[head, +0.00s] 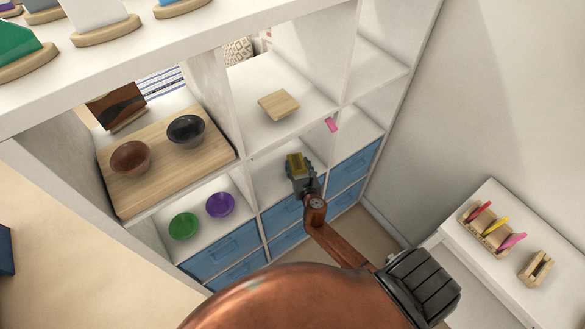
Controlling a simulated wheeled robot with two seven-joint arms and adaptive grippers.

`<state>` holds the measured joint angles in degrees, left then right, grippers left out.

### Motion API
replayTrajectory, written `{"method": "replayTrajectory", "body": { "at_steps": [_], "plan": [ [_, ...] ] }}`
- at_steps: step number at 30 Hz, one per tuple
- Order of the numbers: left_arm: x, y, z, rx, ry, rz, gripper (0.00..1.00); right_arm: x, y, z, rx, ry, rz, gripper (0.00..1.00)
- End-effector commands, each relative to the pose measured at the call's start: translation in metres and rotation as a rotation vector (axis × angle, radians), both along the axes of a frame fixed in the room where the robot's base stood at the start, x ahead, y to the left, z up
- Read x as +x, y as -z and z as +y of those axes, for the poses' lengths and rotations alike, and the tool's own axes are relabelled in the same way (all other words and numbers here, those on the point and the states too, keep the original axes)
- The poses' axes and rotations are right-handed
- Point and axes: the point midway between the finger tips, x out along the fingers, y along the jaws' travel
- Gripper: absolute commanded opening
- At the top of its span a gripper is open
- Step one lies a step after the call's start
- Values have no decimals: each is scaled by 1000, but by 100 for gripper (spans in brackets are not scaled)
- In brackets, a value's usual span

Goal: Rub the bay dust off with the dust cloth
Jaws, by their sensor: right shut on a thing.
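My right gripper (297,166) reaches into a lower middle bay (268,186) of the white shelf unit, above the blue drawers. It is shut on a small yellow thing, which looks like the dust cloth (295,160). The cloth is partly hidden by the dark fingers. I cannot tell whether it touches the bay floor. I cannot make out any dust; the gripper and arm cover part of the bay. My left gripper is not in view.
Bay walls stand close around the right gripper. Green (183,227) and purple (220,205) bowls stand in the bay to the left. A wooden block (278,105) lies above. A white side table (482,245) holds pens.

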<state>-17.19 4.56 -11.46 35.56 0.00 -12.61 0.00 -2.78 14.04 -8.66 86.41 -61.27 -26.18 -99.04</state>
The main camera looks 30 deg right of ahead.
Motion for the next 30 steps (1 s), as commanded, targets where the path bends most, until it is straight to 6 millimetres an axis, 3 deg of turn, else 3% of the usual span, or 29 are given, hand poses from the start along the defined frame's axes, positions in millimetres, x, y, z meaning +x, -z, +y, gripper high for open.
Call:
{"method": "replayTrajectory", "body": {
  "at_steps": [3, 30],
  "plan": [
    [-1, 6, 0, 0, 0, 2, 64, -2, 6, -4, 3, 7, 4, 31],
    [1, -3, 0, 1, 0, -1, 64, -5, 2, 78, 3, 5, 8, 31]
  ]
}}
